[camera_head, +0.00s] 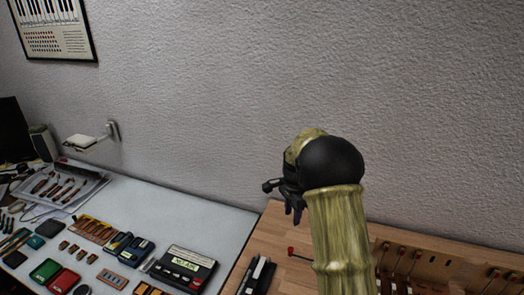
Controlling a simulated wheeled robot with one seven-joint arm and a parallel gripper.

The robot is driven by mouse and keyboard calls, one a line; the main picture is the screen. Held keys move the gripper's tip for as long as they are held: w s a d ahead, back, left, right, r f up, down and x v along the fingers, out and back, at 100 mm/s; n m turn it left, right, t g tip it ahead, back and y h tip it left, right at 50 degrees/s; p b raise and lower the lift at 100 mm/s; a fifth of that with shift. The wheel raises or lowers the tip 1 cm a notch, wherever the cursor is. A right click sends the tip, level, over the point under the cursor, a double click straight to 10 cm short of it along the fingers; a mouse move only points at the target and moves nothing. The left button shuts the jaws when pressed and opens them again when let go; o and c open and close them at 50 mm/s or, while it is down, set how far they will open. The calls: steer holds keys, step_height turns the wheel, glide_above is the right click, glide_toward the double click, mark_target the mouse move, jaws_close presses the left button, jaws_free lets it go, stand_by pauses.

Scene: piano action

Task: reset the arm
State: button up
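My arm rises from the lower right of the head view, gold with a black rounded joint. My gripper (294,205) is small and dark at the left of that joint, above the wooden bench top (275,240). Most of it is hidden behind my own arm, so I cannot tell whether its fingers are open or shut. I see nothing clearly held in it. The wooden piano action (425,266) lies at the lower right, partly cut off by the frame and by my arm.
A white table (215,218) at left carries several tools, small cases and a dark tuner-like device (183,266). A black case (257,275) and a red-tipped tool (291,251) lie on the wood. A textured wall (230,90) stands behind, with a wall bracket (113,131).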

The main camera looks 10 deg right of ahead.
steer(key=s+a+r+n+t, duration=0.1)
steer(key=s+n, duration=0.6)
steer(key=s, duration=0.6)
steer(key=s+a+r+n+t, duration=0.1)
steer(key=s+r+n, duration=0.1)
steer(key=s+n, duration=0.5)
steer(key=s, duration=0.6)
steer(key=shift+s+t, duration=0.15)
steer(key=shift+t, duration=0.15)
steer(key=shift+a, duration=0.1)
